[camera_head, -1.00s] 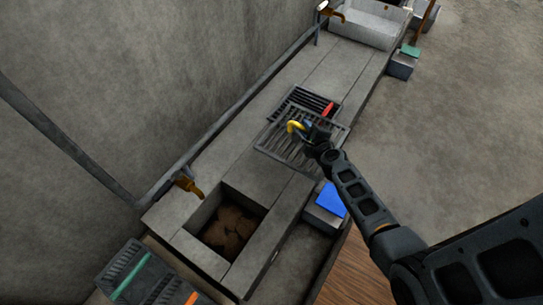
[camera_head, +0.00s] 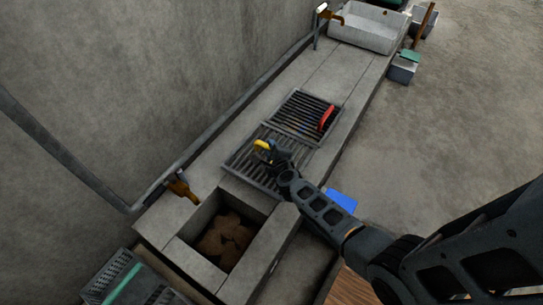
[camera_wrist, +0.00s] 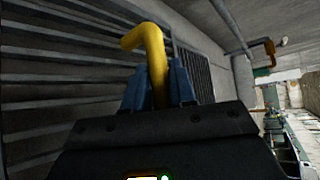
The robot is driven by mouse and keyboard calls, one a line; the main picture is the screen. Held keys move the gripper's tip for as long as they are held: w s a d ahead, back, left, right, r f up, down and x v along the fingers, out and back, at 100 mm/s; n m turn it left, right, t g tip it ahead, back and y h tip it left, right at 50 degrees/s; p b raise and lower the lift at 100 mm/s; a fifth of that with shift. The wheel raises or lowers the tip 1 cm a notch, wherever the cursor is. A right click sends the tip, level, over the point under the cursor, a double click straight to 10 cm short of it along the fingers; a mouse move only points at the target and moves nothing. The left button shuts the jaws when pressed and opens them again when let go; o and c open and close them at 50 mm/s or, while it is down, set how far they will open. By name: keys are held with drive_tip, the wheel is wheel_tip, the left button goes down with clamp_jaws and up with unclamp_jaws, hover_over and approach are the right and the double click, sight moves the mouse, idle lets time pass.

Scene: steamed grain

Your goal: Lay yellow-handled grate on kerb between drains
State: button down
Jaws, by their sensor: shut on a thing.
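The yellow-handled grate (camera_head: 241,160) is a dark slatted plate over the kerb (camera_head: 222,130). My gripper (camera_head: 269,153) is shut on its yellow handle (camera_head: 261,145), and the wrist view shows the handle (camera_wrist: 150,50) between the blue fingers (camera_wrist: 157,85). Behind it lies a second slatted grate with a red handle (camera_head: 327,117). The open near drain (camera_head: 229,238) has brown lumps at its bottom. The held grate is between this drain and the red-handled grate. I cannot tell whether it touches the kerb.
A brown tap (camera_head: 180,187) stands by the wall left of the near drain. A grey trough (camera_head: 367,32) stands at the far end. A blue item (camera_head: 341,200) is right of the kerb. A dark crate (camera_head: 118,275) is at lower left.

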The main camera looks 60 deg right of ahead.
drive_tip(key=shift+f+b, duration=1.15)
drive_tip(key=shift+f, duration=0.35)
drive_tip(key=shift+f, duration=0.15)
drive_tip(key=c, duration=0.9)
unclamp_jaws()
